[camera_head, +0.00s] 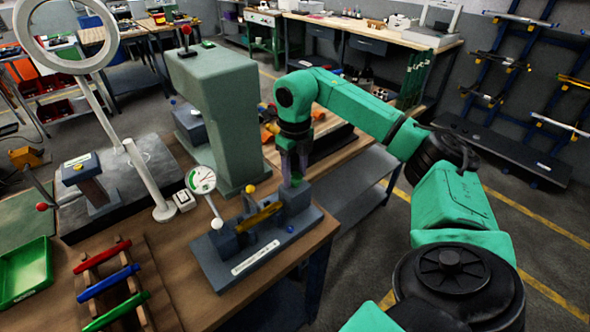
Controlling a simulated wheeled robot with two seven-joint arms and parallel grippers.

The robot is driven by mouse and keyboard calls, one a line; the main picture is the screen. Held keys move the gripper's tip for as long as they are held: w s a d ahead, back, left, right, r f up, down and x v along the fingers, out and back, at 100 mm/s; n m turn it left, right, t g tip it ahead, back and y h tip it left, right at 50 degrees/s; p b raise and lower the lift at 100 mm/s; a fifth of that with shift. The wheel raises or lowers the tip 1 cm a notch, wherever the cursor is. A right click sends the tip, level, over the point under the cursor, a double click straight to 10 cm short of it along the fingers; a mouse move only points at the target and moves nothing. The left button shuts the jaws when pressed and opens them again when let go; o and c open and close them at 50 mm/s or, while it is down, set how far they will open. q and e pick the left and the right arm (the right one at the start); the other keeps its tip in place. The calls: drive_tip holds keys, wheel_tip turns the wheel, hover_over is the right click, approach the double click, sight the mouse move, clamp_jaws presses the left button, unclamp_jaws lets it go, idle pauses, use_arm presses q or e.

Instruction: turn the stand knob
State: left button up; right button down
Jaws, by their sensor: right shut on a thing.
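The blue-grey bench stand (222,270) sits near the table's front edge, with a white label on its front. It holds a brass bar between two blocks, and a dial gauge (202,180) stands at its left end. A small green knob (296,181) shows at the top of the stand's right block, partly hidden by the fingers. My right gripper (293,172) points down from above, shut on this knob. A yellow ball knob (250,189) and a blue knob (290,229) also show on the stand. My left gripper is not in view.
A tall grey-green column (222,120) stands just behind the stand. A ring lamp (66,38) on a pole stands at the left. A wooden rack (110,275) with red, blue and green handles and a green tray (25,272) lie front left. Floor is open to the right.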

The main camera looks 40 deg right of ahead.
drive_tip(key=m+p, duration=0.1)
drive_tip(key=m, duration=0.5)
drive_tip(key=shift+w+r, duration=0.1)
drive_tip(key=shift+r, duration=0.05)
drive_tip(key=m, duration=0.6)
drive_tip(key=shift+m+p, duration=0.3)
drive_tip(key=shift+c, duration=1.4)
unclamp_jaws()
